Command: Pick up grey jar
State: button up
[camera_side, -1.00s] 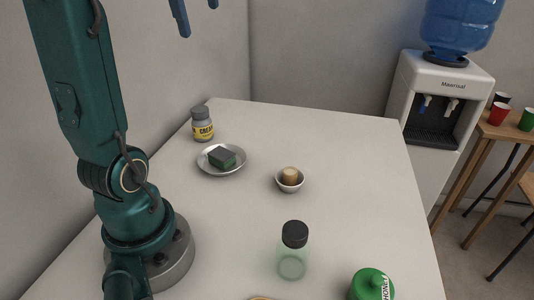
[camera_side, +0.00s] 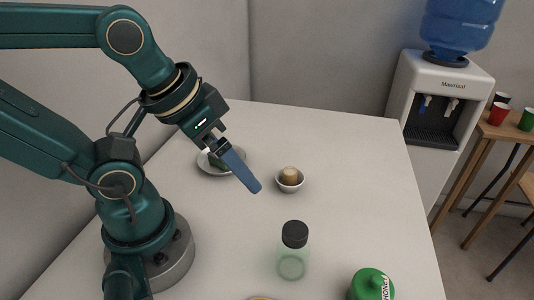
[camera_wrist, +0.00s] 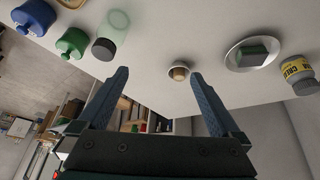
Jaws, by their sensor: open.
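The grey jar (camera_wrist: 303,87) with a yellow label shows at the right edge of the wrist view. In the side view it is hidden behind my arm. My gripper (camera_side: 256,188) is above the white table, its blue fingers pointing down and to the right, apart from the jar. In the wrist view the fingers of my gripper (camera_wrist: 158,75) are spread wide with nothing between them touching. The jar lies outside the right finger, beyond a plate.
A metal plate (camera_side: 207,169) holds a dark green block (camera_wrist: 253,51). A small bowl (camera_side: 290,186) holds a brown piece (camera_side: 290,174). A clear bottle with black lid (camera_side: 293,262) and a green bottle (camera_side: 371,285) stand at the front. A blue container (camera_wrist: 34,16) shows in the wrist view.

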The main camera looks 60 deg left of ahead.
jog(key=shift+w+r+m, duration=0.15)
jog(key=shift+w+m, duration=0.15)
jog(key=shift+m, duration=0.2)
jog(key=shift+c, duration=0.4)
